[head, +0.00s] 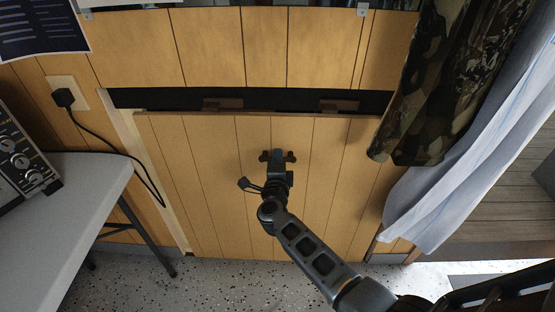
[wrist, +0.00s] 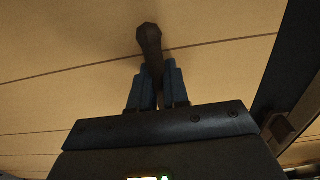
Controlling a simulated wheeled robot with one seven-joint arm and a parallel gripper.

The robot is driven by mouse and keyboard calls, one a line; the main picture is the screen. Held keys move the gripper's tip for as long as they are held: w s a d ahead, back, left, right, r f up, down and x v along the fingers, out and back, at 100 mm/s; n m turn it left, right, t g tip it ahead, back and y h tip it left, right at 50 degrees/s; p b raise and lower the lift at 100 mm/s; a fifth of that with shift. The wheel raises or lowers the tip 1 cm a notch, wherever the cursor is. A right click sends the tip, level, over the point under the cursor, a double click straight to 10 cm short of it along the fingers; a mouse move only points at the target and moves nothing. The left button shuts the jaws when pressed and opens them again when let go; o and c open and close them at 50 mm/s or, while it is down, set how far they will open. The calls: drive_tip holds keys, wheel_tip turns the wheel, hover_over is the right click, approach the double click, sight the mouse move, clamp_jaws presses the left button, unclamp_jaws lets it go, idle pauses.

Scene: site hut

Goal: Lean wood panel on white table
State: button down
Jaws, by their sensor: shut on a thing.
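The wood panel (head: 215,165) is an upright board of vertical planks, set in the wall with its top edge tipped away from a dark opening. My gripper (head: 277,158) is shut on a dark handle (head: 291,157) at the panel's upper middle. In the wrist view, the blue fingers of my gripper (wrist: 153,82) close around the handle (wrist: 149,38), with the panel (wrist: 70,50) behind it. The white table (head: 85,180) stands at the left, apart from the panel. The panel's lower right part is partly hidden by my arm.
A device with knobs (head: 18,160) sits on the table, and a black cable (head: 125,155) runs from a wall socket (head: 67,95) towards it. A camouflage garment (head: 440,90) and a white curtain (head: 450,190) hang at the right. Speckled floor (head: 225,280) is clear below.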

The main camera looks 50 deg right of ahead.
drive_tip(key=shift+r, duration=0.15)
drive_tip(key=shift+a, duration=0.15)
drive_tip(key=shift+s+a+r+p, duration=0.2)
drive_tip(key=shift+s+a+p, duration=0.25)
drive_tip(key=shift+a, duration=0.1)
drive_tip(key=shift+s+a+r, duration=0.1)
drive_tip(key=shift+s+a, duration=0.2)
drive_tip(key=shift+a, duration=0.05)
idle(0.5)
drive_tip(key=shift+s+a+r, duration=0.1)
drive_tip(key=shift+s+a, duration=0.1)
drive_tip(key=shift+a, duration=0.1)
drive_tip(key=shift+s+a, duration=0.1)
drive_tip(key=shift+s+r, duration=0.1)
